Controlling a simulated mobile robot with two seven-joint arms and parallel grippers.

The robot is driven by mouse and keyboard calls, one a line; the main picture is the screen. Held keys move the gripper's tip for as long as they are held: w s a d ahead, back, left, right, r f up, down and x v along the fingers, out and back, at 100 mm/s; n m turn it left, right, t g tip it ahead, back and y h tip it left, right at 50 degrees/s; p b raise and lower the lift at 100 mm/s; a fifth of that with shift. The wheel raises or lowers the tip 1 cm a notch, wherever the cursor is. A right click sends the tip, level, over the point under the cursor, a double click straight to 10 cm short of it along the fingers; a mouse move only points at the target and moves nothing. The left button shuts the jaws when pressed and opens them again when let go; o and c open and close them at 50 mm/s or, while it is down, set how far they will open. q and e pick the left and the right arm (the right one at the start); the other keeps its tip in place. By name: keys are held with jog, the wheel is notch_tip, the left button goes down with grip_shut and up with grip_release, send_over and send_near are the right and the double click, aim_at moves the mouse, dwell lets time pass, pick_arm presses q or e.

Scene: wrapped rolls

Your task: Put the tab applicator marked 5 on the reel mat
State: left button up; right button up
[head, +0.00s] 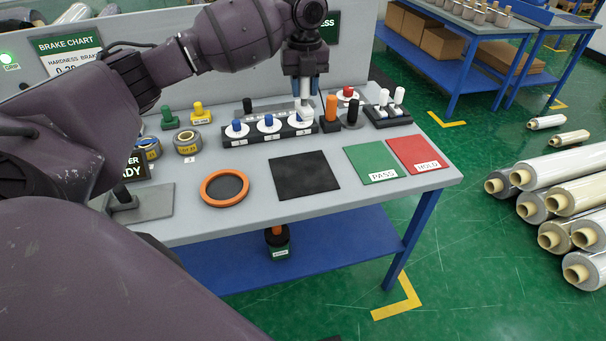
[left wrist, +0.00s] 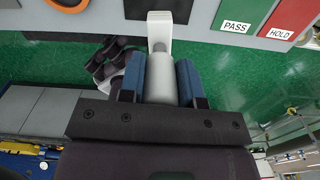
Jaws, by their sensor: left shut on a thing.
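My left gripper (head: 304,92) is shut on a white tab applicator (head: 303,108), which hangs below the fingers and overlaps the right end of the dark rack in the head view. In the left wrist view the blue fingers (left wrist: 161,82) grip its pale round handle, and its white block (left wrist: 159,27) sticks out beyond; no rack shows around it. I cannot read its number clearly. The black square mat (head: 305,175), which looks like the reel mat, lies flat and empty on the table. My right gripper is not in view.
The rack (head: 242,139) holds blue-knobbed applicators. An orange ring (head: 224,188) lies left of the mat, and green PASS (head: 373,158) and red HOLD (head: 420,150) pads lie right.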

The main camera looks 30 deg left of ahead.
pick_arm(q)
jog(key=shift+w+a+r+m, duration=0.15)
jog(key=shift+a+m, duration=0.15)
jog(key=shift+m, duration=0.2)
jog(key=shift+f, duration=0.35)
jog(key=b, duration=0.1)
send_near(303, 172)
jog(key=shift+f+b, duration=0.35)
jog(key=shift+f, duration=0.8)
jog(key=shift+f, duration=0.1)
